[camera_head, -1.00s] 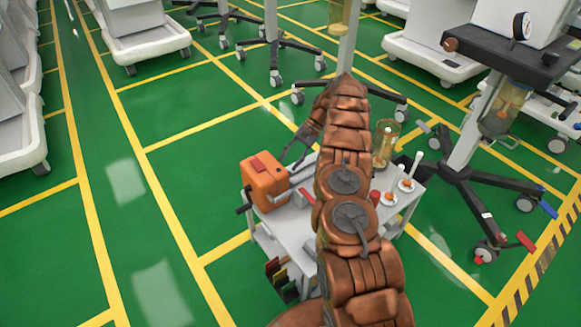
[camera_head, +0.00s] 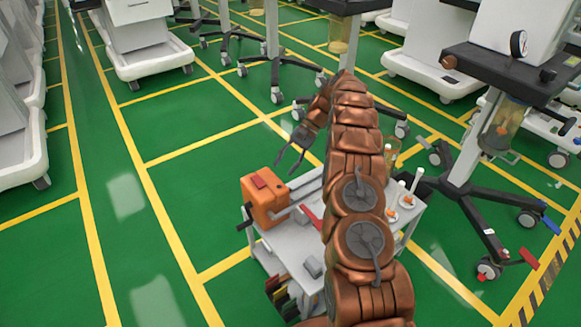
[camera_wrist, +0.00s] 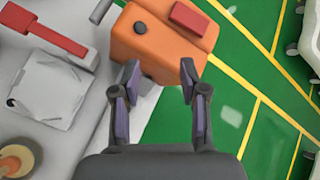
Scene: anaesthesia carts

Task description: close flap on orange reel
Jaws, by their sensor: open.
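The orange reel (camera_head: 263,205) stands at the left end of a light grey cart, with a dark knob on its side. A flat red piece (camera_head: 259,181) lies on its top; I cannot tell for sure whether this is the flap. The wrist view shows the reel (camera_wrist: 158,42) and the red piece (camera_wrist: 188,18) just beyond my fingertips. My gripper (camera_head: 289,157) is open and empty, above and beside the reel. In the wrist view its fingers (camera_wrist: 160,75) are spread, with the reel's near side seen between them.
The cart top (camera_head: 285,244) also holds a red-handled item (camera_wrist: 45,35), a grey block (camera_head: 313,266) and small white-and-orange items (camera_head: 407,201). A dark wheeled stand (camera_head: 470,190) is close on the right. Green floor to the left is clear.

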